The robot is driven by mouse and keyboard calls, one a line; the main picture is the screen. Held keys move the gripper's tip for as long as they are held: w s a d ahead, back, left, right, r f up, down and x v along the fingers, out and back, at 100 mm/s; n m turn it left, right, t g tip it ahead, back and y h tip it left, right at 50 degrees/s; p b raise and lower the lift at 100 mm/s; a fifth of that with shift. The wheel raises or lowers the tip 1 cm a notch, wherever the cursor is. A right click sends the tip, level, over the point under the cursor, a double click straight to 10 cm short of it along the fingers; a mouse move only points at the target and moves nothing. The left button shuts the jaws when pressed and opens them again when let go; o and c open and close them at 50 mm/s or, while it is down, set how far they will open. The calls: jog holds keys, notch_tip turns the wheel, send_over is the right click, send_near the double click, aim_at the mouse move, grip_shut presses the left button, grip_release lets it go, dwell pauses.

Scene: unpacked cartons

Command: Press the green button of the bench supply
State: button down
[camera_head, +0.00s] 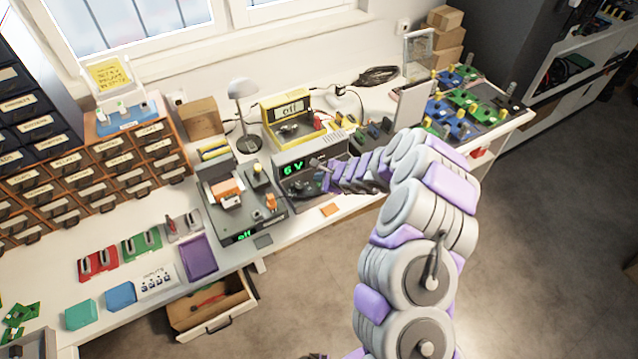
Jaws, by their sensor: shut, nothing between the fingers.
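The bench supply (322,147) is a grey box on the bench with a green "6 V" display on its front. My arm reaches in from the right, and my gripper (316,173) is close to the front panel, just right of the display. The gripper is shut and empty. It covers part of the panel. I cannot make out the green button, and I cannot tell whether the fingertips touch the panel.
A desk lamp (242,88) stands behind that station. An open drawer (205,318) juts out below the bench at left.

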jog(key=shift+f, duration=0.1)
dwell(0.6)
jog(key=shift+s+f+b, duration=0.1)
jog(key=shift+f+b, duration=0.25)
jog(key=shift+b, duration=0.25)
dwell(0.4)
jog(key=shift+r, duration=0.5)
jog(key=shift+r, duration=0.15)
notch_tip(320, 180, up, 6)
jog(key=p, duration=0.4)
dwell(0.5)
